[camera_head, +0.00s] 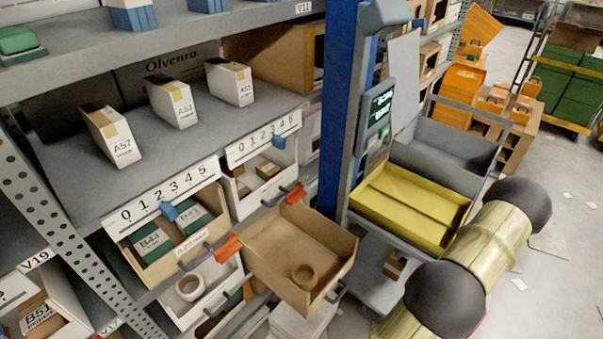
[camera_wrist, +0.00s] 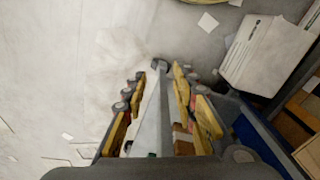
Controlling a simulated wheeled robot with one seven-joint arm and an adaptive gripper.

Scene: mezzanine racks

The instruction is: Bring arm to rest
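My gripper (camera_wrist: 157,76) shows in the wrist view with its two yellow-and-grey fingers apart. It is open, and nothing is visibly gripped. A grey bar and a pale surface show in the gap, seemingly beyond the fingers. The wrist view looks down toward a pale floor (camera_wrist: 60,70). In the head view my arm is at the right, bent, beside the cart's yellow tray (camera_head: 405,205). My gripper is outside the head view.
Boxes stand on the grey shelf (camera_head: 75,180). A blue post (camera_head: 340,100) stands between rack and cart. Open floor (camera_head: 560,180) lies at the right. A white box (camera_wrist: 265,52) shows in the wrist view.

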